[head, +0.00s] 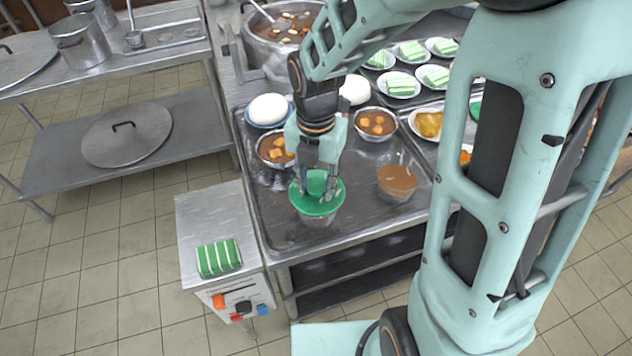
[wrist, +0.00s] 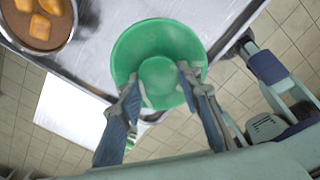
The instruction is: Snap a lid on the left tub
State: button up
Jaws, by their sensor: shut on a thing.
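My gripper (head: 318,188) is shut on the raised middle knob of a round green lid (head: 306,206), near the front left of the steel counter. In the wrist view the fingers of my gripper (wrist: 158,84) stand on either side of the knob of the lid (wrist: 135,45). The left tub (head: 318,220), clear-sided, shows below the lid, whose disc hides its mouth. I cannot tell whether the rim is touching or seated. A second clear tub (head: 397,178) with brown contents stands open to the right.
Bowls of brown soup with orange pieces (head: 375,122) and white domes (head: 268,108) stand behind. Plates of green-and-white slices (head: 398,84) fill the back right. A low cabinet (head: 205,215) with a green-and-white striped block (head: 219,258) stands at the left. A large stockpot (head: 285,40) is at the back.

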dwell(0.4)
jog(key=o, duration=1.8)
jog(key=shift+r, duration=0.1)
jog(key=shift+r+p, duration=3.45)
grip_shut()
